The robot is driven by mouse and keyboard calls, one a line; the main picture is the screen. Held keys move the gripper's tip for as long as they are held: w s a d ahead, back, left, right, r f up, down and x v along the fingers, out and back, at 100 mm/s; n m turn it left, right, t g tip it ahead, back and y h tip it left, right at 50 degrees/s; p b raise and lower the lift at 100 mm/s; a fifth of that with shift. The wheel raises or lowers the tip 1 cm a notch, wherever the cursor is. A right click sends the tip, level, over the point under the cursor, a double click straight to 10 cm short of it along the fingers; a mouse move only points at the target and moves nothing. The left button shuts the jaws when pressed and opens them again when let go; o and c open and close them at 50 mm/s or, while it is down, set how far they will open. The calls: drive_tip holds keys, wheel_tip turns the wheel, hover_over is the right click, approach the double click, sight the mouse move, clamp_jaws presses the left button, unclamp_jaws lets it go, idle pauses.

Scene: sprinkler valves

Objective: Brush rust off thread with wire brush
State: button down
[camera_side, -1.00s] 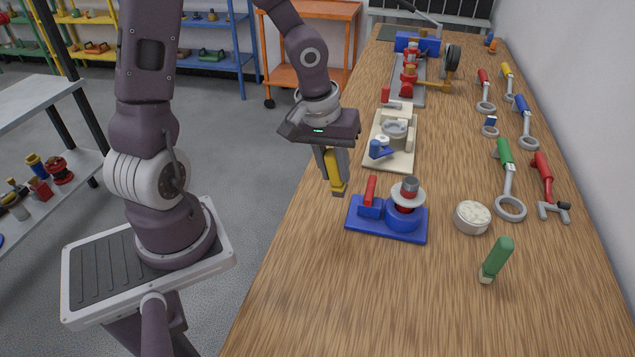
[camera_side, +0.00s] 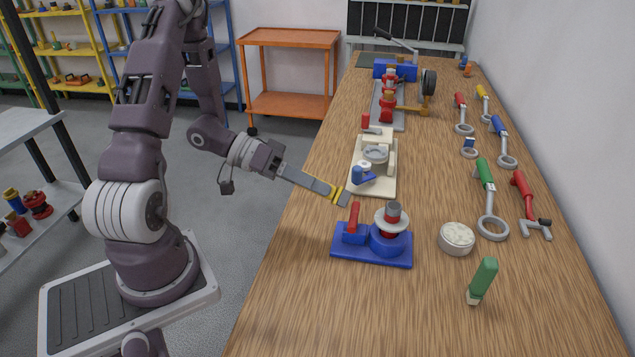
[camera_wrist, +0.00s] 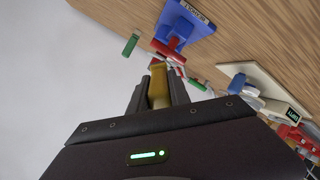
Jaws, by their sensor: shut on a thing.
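My gripper (camera_side: 328,190) is shut on a yellow-handled tool (camera_side: 338,195), likely the wire brush. It reaches in tilted from the left, and the tool's end is above the bench's left edge. The yellow handle also shows between my fingers in the wrist view (camera_wrist: 158,82). Its bristles cannot be made out. A blue fixture (camera_side: 345,250) sits just below and right of the tool, apart from it. It carries a red lever (camera_side: 354,215) and an upright red part with a grey disc and grey top (camera_side: 393,210). Whether this is the rusty thread is too small to tell.
A cream fixture (camera_side: 386,183) stands behind the blue one. A round pale-topped tin (camera_side: 457,238) and a green-handled brush (camera_side: 483,279) are to the right. Several wrenches lie along the right side. The wooden bench (camera_side: 330,310) is clear at the front.

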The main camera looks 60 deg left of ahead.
drive_tip(key=shift+w+d, duration=2.5)
drive_tip(key=shift+w+d, duration=0.1)
drive_tip(key=shift+w+a, duration=0.4)
drive_tip(key=shift+s+d, duration=0.8)
drive_tip(key=shift+w+a, duration=0.8)
drive_tip(key=shift+s+d, duration=0.75)
drive_tip(key=shift+s, duration=0.05)
